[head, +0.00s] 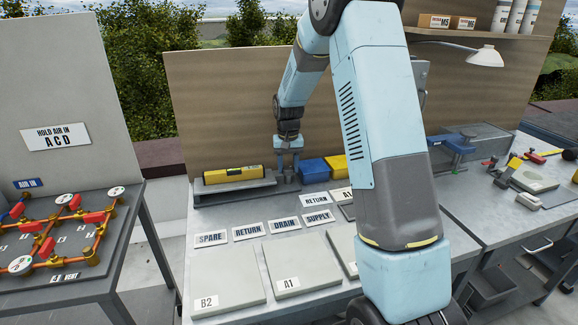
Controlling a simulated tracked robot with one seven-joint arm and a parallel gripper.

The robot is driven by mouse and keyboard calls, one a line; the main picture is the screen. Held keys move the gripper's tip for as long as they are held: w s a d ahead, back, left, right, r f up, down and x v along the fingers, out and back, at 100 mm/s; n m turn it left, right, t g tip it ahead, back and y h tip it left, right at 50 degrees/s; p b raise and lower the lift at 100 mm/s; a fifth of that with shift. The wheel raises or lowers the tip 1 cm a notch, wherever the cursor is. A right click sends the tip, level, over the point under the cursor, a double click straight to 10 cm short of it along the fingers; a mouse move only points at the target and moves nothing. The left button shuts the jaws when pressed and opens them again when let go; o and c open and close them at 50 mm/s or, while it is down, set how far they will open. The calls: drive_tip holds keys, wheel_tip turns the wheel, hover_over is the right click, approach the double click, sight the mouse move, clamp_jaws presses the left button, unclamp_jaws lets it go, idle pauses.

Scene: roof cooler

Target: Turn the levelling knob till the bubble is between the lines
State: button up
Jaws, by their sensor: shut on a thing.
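A yellow spirit level (234,174) lies on a grey raised stand (232,187) at the back of the bench. Its dark vial window is too small here to tell where the bubble sits against the lines. My gripper (288,175) points down just right of the stand's right end. Its jaws are shut on a small grey part there, which appears to be the levelling knob. The knob is mostly hidden between the fingers, and its turn angle cannot be seen.
Blue and yellow bins (314,170) stand close to the right of my gripper. A plywood panel (215,110) rises behind. Label plates (248,232) and grey pads (300,263) lie in front. A pipe board (65,235) stands at left, a lamp (485,57) at upper right.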

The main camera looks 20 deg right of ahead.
drive_tip(key=shift+n, duration=0.3)
drive_tip(key=n, duration=1.1)
drive_tip(key=shift+d, duration=0.1)
idle(0.4)
drive_tip(key=o, duration=1.1)
drive_tip(key=shift+c, duration=0.2)
